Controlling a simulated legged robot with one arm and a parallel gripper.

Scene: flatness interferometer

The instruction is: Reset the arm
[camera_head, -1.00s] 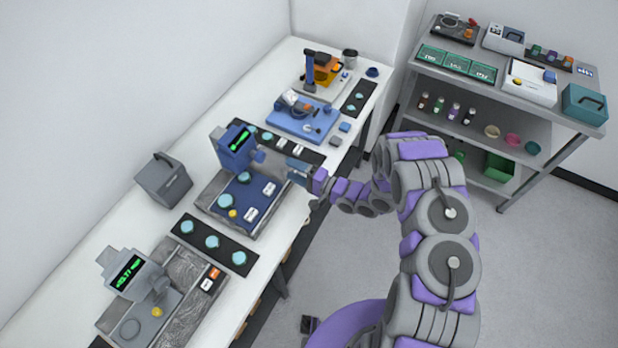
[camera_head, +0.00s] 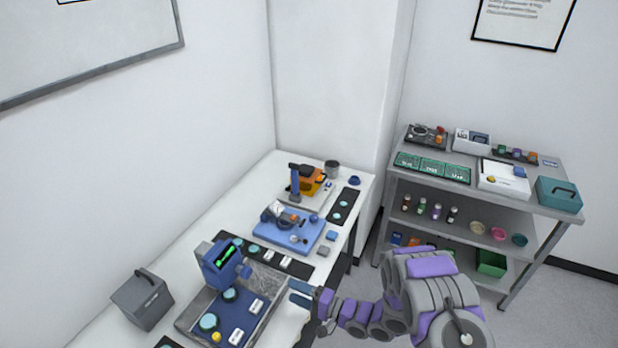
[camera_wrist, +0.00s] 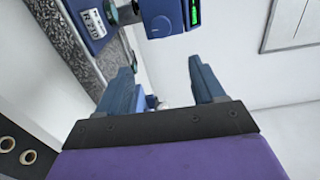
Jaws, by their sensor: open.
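My gripper (camera_head: 300,293) is open beside the right edge of the blue interferometer (camera_head: 222,266) on the white bench. In the wrist view its two blue fingers (camera_wrist: 160,82) stand wide apart. Nothing is held between them. The interferometer's dark blue head with a green display also shows at the top of the wrist view (camera_wrist: 168,16). Its grey granite base (camera_head: 266,281) carries a blue plate with round teal pieces and white labelled blocks. My purple and grey arm reaches in from the lower right.
A blue instrument (camera_head: 282,236) and an orange and blue device (camera_head: 308,183) stand farther back on the bench. A grey case (camera_head: 141,300) sits at the left. A grey shelf cart (camera_head: 385,190) with boards, bottles and boxes stands at the right. Floor shows between bench and cart.

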